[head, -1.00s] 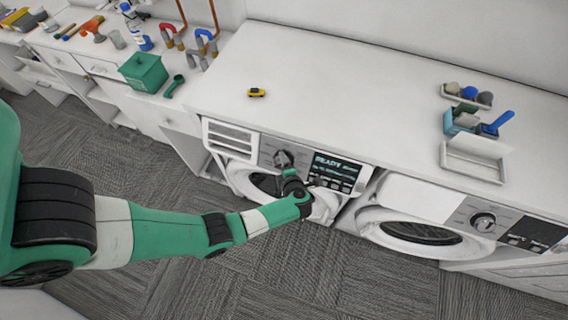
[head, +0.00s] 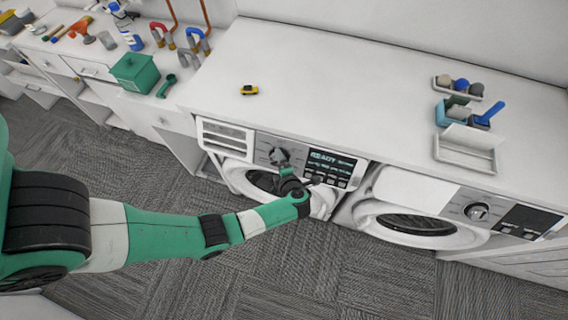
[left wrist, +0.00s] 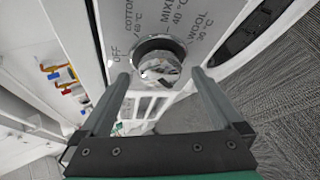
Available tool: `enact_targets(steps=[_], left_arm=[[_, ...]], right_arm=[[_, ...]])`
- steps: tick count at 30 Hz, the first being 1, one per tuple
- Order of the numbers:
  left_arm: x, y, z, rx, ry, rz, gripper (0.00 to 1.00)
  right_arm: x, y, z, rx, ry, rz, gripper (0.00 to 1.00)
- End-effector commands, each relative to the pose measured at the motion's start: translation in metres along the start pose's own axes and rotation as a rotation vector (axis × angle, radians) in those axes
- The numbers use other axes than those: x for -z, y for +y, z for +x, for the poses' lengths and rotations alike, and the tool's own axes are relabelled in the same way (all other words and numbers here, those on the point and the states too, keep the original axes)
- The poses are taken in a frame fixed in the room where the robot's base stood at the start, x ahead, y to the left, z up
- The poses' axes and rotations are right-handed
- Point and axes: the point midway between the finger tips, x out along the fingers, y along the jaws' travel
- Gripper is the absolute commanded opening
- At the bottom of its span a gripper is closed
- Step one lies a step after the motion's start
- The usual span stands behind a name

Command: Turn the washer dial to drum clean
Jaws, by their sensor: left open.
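The washer dial (head: 279,156) is a round knob on the panel of the left-hand washer (head: 211,172), left of a lit display reading READY (head: 330,165). In the left wrist view the dial (left wrist: 160,66) is shiny with a dark ring. OFF, COTTON 60, a partly cut MIX 40 and WOOL 30 show around it; I see no drum clean label, and the setting is unclear. My left gripper (head: 285,171) is just in front of the dial. In the wrist view its open fingers (left wrist: 160,76) appear on either side of the knob; contact is unclear. My right gripper is out of view.
A second machine (head: 405,188) with its own dial (head: 477,211) stands to the right. The white countertop (head: 330,90) above holds a small yellow object (head: 249,90) and trays at the right. A green bin (head: 137,72) stands on the left counter. Open carpet (head: 250,280) lies in front.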

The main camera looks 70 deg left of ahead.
Motion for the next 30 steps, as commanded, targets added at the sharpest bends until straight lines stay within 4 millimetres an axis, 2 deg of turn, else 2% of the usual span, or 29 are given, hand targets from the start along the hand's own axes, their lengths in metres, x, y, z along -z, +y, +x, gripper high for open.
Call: enact_targets(steps=[6,12,17,30], left_arm=[[-0.001,0.002,-0.054,0.0,-0.007,0.002,1.0],[-0.001,0.001,-0.089,0.0,-0.004,0.001,1.0],[0.0,0.0,-0.098,0.0,-0.001,0.0,1.0],[0.0,0.0,-0.097,0.0,0.0,0.0,1.0]], right_arm=[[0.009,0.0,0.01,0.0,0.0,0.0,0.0],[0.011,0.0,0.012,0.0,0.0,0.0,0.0],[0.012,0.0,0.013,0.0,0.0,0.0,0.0],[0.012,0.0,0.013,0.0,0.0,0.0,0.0]])
